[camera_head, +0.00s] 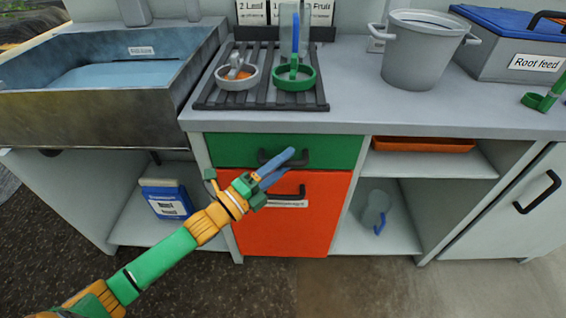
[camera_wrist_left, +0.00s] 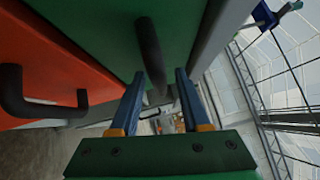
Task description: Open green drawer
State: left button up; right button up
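The green drawer (camera_head: 232,150) sits under the countertop, above an orange door, and its front looks shut. Its dark bar handle (camera_head: 303,158) is partly covered by my left gripper (camera_head: 282,165) in the head view. In the left wrist view the green drawer front (camera_wrist_left: 100,25) fills the top, and the handle (camera_wrist_left: 149,45) runs down toward the space between my blue left fingers (camera_wrist_left: 160,74). The fingers are apart, one on each side of the handle's line; I cannot tell whether they touch it. My right gripper is not in view.
A sink (camera_head: 105,80), rack (camera_head: 262,95) and bucket (camera_head: 418,55) are above.

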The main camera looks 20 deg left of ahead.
pick_arm(q)
grip_shut()
dwell(1.2)
